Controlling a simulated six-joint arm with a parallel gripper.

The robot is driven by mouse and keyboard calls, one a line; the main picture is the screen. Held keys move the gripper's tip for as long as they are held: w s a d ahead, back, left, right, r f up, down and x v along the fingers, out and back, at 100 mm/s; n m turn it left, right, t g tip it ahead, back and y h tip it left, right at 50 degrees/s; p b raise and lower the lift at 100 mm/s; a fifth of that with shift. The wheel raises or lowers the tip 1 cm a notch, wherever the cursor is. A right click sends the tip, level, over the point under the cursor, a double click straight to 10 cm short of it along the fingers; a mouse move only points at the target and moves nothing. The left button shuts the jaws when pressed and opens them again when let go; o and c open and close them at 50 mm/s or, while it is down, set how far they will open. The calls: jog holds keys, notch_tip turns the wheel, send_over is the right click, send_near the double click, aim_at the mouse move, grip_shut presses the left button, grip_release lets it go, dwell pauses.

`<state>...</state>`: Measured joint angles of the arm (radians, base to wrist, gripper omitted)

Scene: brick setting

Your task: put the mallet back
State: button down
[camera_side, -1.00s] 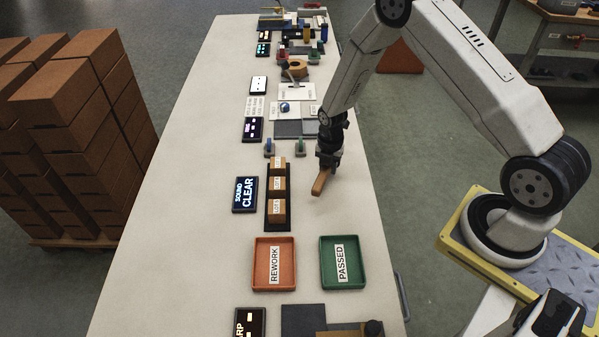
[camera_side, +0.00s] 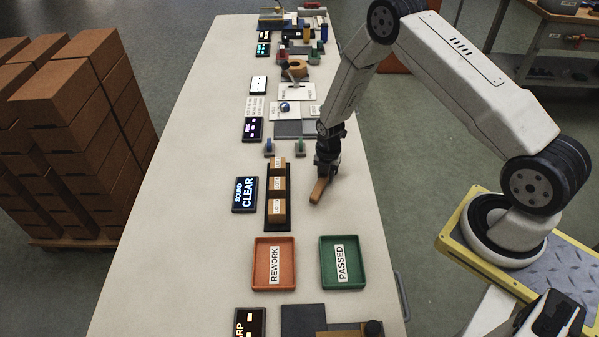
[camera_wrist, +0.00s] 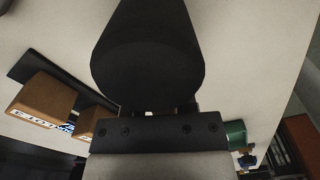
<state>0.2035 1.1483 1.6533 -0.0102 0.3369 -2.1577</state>
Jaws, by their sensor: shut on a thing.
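My gripper (camera_side: 327,172) is shut on the mallet (camera_side: 318,192), over the table to the right of the labelled blocks. In the side view the mallet shows as a short tan wooden bar, slanting down and left out of the jaws. Its other end is hidden by my gripper. In the wrist view a large dark rounded shape covers the middle and hides most of the jaws; I cannot tell whether it is the mallet's head. I cannot tell whether the mallet touches the table.
Several tan blocks (camera_side: 277,207) stand in a dark rack left of my gripper, beside a lit "CLEAR" sign (camera_side: 245,194). An orange tray (camera_side: 257,280) and a green tray (camera_side: 325,280) lie nearer. Small blue and green pieces stand behind. The table's left side is clear.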

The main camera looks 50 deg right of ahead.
jog(key=shift+f, duration=0.1)
jog(key=shift+c, duration=2)
grip_release()
notch_tip(320, 180, up, 12)
jog(key=shift+r, duration=0.2)
